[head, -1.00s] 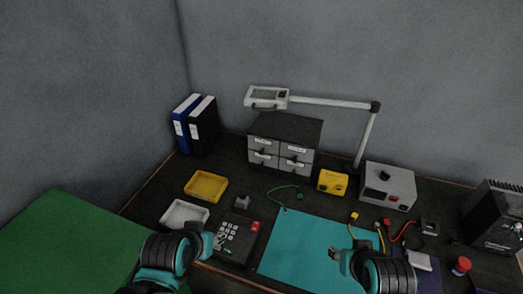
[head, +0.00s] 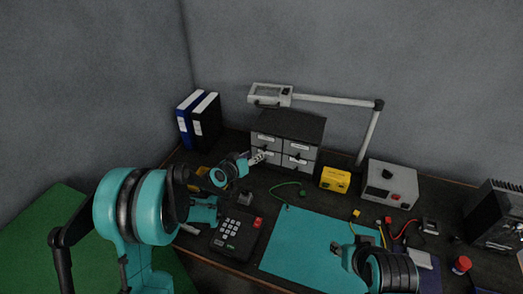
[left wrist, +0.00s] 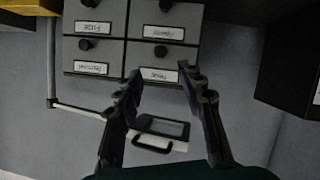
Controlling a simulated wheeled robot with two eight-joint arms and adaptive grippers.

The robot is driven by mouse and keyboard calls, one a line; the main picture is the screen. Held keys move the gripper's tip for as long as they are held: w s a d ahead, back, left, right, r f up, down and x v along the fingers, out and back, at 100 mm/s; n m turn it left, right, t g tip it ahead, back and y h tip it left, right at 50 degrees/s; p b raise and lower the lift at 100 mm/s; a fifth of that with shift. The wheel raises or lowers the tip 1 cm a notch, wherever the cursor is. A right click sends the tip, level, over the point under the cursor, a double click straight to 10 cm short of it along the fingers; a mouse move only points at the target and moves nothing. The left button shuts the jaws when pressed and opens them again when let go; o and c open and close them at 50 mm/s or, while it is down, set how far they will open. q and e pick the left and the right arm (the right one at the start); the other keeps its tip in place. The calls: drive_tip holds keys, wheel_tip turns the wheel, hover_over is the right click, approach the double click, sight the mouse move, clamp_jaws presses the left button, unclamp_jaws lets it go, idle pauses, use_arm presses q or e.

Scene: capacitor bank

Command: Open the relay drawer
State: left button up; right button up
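The grey drawer cabinet (head: 289,126) stands at the back of the bench with several labelled, black-knobbed drawers, all closed. The left wrist view shows the cabinet upside down; its labels are too small to read surely, so I cannot be certain which is the relay drawer. My left gripper (head: 259,157) is in front of the cabinet's left column. In the left wrist view, its open, empty fingers (left wrist: 160,82) frame the upper-left drawer (left wrist: 182,60), apart from its knob (left wrist: 160,51). My right gripper (head: 338,253) hovers over the teal mat; its opening is unclear.
A yellow box (head: 334,178) and a grey power unit (head: 390,183) stand right of the cabinet. The magnifier lamp (head: 270,95) hangs above it. Binders (head: 206,120) stand to its left.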

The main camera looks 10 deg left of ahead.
sight(263, 149)
use_arm(q)
drive_tip(key=b+x, duration=0.2)
drive_tip(key=x, duration=0.5)
drive_tip(key=shift+f, duration=0.15)
drive_tip(key=shift+w+d+f+b, duration=0.2)
drive_tip(key=shift+w+b, duration=0.15)
drive_tip(key=shift+w, duration=0.2)
drive_tip(key=shift+r, duration=0.1)
clamp_jaws()
